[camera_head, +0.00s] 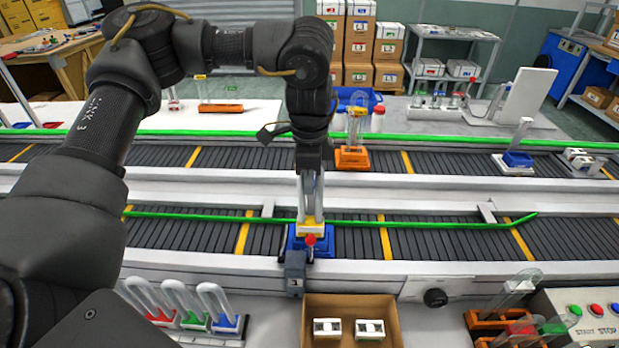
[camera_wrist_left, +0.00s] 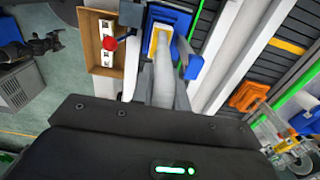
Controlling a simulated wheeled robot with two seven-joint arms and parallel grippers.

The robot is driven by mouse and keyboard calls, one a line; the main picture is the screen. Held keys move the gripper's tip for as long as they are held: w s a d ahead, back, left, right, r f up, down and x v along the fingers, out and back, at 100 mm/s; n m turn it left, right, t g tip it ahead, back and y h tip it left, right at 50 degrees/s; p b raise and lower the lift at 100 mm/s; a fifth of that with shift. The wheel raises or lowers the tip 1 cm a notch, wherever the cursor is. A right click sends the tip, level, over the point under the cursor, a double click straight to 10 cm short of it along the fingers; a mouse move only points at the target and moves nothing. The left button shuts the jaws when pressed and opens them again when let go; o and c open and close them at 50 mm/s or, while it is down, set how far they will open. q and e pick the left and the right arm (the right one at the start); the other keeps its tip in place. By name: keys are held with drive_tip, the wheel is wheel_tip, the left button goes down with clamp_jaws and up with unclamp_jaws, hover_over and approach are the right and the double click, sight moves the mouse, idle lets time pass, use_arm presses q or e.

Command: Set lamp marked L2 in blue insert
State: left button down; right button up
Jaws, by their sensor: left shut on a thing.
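My left gripper (camera_head: 311,198) points down over the near conveyor and is shut on a pale, clear lamp (camera_wrist_left: 163,72). The lamp's lower end shows yellow and white at the blue insert (camera_head: 326,248). In the left wrist view the lamp's far end lines up with the blue insert (camera_wrist_left: 178,18). I cannot tell whether it is fully seated. The fingers hide much of the lamp, and no L2 mark is readable. My right gripper is not in view.
A red ball-topped device (camera_head: 295,268) stands just in front of the insert. A cardboard box (camera_head: 350,303) with two white blocks is below it. Other lamps in coloured bases (camera_head: 205,318) stand at lower left. An orange insert (camera_head: 352,158) with a lamp sits on the far conveyor.

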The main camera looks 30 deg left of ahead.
use_arm(q)
drive_tip(key=shift+f+b, duration=0.55)
drive_tip(key=shift+f, duration=0.55)
idle(0.3)
drive_tip(key=c, duration=1.3)
unclamp_jaws()
wheel_tip(320, 180, up, 11)
drive_tip(key=shift+f+b, duration=0.1)
drive_tip(key=shift+b, duration=0.3)
wheel_tip(320, 180, up, 9)
drive_tip(key=p, duration=0.9)
